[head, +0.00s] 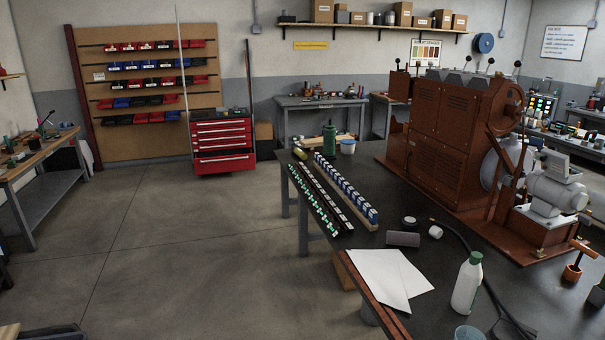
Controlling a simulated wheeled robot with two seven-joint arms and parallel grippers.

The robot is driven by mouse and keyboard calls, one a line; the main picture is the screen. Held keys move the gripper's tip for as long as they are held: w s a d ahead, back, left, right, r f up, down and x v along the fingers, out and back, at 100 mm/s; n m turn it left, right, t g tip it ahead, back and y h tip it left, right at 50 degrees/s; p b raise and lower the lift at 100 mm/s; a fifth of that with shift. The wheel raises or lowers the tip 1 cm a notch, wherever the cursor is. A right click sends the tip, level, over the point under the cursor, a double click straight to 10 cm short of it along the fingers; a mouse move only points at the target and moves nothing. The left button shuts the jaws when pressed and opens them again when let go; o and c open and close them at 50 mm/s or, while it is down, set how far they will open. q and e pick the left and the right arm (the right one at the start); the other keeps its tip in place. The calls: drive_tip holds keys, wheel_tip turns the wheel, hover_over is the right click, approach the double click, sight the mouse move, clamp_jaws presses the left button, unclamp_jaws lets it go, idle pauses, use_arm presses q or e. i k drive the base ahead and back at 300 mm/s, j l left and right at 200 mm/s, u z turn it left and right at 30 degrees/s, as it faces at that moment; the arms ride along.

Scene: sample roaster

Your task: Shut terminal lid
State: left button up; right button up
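A grey motor (556,196) sits on a rust-brown base at the right of the dark workbench, beside the large brown roaster machine (440,108). On top of the motor is a small grey-green terminal box or lid (556,165). Its top looks tilted, but it is too small to tell how far the lid stands open. Neither of my grippers shows in the head view.
The workbench (400,240) holds terminal strips (345,190), white papers (390,278), a white bottle with a green cap (467,283), a dark cable (462,237) and an orange-handled tool (578,262). Open floor (170,250) lies to the left.

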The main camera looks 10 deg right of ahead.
sight(556, 164)
drive_tip(key=i+z, duration=0.2)
drive_tip(key=i, duration=0.35)
drive_tip(key=i+j+z, duration=0.15)
drive_tip(key=i, duration=0.35)
drive_tip(key=i+z, duration=0.25)
drive_tip(key=z, duration=0.15)
drive_tip(key=i+j+z, duration=0.15)
drive_tip(key=z, duration=0.25)
drive_tip(key=i+j+z, duration=0.2)
drive_tip(key=z, duration=0.25)
drive_tip(key=i+z, duration=0.4)
drive_tip(key=i+j+z, duration=0.2)
drive_tip(key=z, duration=2.4)
drive_tip(key=i+l+z, duration=0.4)
drive_tip(key=l, duration=0.5)
drive_tip(key=i+l+z, duration=0.45)
drive_tip(key=i+l, duration=0.25)
